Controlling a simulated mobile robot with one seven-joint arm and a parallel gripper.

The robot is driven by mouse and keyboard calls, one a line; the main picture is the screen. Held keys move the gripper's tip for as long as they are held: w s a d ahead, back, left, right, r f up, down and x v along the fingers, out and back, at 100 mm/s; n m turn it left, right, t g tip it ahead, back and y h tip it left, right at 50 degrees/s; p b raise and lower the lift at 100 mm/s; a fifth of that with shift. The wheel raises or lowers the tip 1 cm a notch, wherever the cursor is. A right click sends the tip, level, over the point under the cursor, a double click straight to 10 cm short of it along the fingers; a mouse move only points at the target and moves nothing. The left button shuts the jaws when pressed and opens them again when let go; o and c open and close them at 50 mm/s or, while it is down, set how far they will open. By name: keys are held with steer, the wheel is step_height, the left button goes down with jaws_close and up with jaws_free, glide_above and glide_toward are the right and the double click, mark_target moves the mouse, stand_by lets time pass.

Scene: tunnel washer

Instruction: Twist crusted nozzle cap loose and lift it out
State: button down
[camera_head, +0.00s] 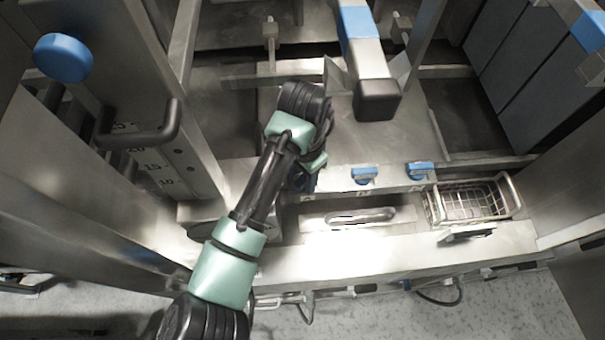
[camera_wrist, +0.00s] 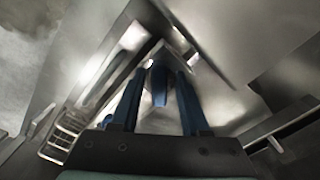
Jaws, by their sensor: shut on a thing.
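My gripper (camera_wrist: 163,72) is shut on a blue piece (camera_wrist: 160,88), which shows between its two dark blue fingers in the wrist view. It looks like a nozzle cap, but no crust can be made out. In the head view my arm covers the gripper's tips and this piece, around the left end of the ledge. Two other blue caps sit on the ledge to the right of my arm, a left one (camera_head: 364,175) and a right one (camera_head: 419,170). I cannot tell whether the held piece is still seated.
A wire basket (camera_head: 472,203) stands at the right end of the front ledge (camera_head: 400,246). A slot with a metal bar (camera_head: 348,216) lies left of it. A blue-banded post with a dark end (camera_head: 377,100) juts out above the caps. A steel wall with a handle (camera_head: 145,130) stands left.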

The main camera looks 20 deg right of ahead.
steer(key=shift+s+d+f+n+p, duration=0.15)
steer(key=shift+d+f+n+p, duration=0.25)
steer(key=shift+n, duration=0.3)
steer(key=shift+s+d+f+n+p, duration=0.1)
steer(key=shift+s+f+n+p, duration=0.1)
steer(key=shift+n+p, duration=0.7)
steer(key=shift+n, duration=0.5)
steer(key=shift+w+d+r+p, duration=0.1)
steer(key=shift+w+r+p, duration=0.05)
steer(key=shift+r+p, duration=0.3)
steer(key=shift+w+d+r+p, duration=0.2)
steer(key=shift+w+r+p, duration=0.3)
steer(key=shift+r+p, duration=0.35)
steer(key=shift+s+a+r+p, duration=0.1)
steer(key=shift+s+r+p, duration=0.05)
steer(key=shift+r+p, duration=0.6)
steer(key=shift+a+r+p, duration=0.15)
steer(key=shift+r+p, duration=1.4)
steer(key=shift+p, duration=0.15)
